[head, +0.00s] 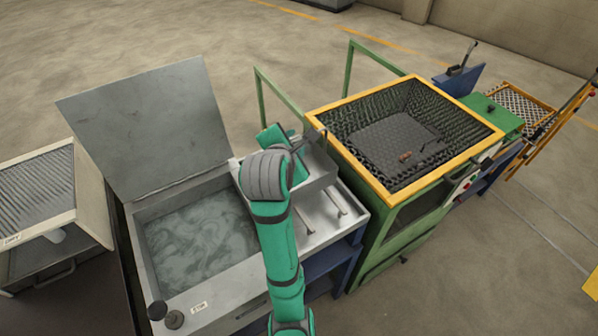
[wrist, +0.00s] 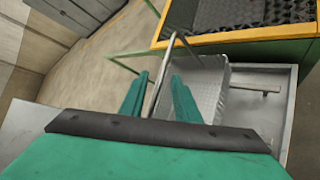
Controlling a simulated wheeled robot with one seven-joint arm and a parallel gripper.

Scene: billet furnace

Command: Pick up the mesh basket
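The mesh basket is light grey and stands on the metal drain shelf beside the tank; it shows in the head view (head: 318,172), partly hidden by my arm, and in the wrist view (wrist: 208,88). Its thin handle bar (wrist: 172,52) rises and runs between my fingers in the wrist view. My gripper (wrist: 160,76) is open, with a finger on each side of the bar and visible gaps. I cannot tell whether either finger touches it. In the head view my gripper (head: 290,138) is above the basket's left side.
A tank (head: 200,240) of cloudy liquid with a raised lid (head: 150,125) is at left. A green, yellow-rimmed bin (head: 385,185) with dark mesh walls stands close at right. Green rails (head: 278,92) rise behind. Two support bars (head: 335,201) lie on the shelf.

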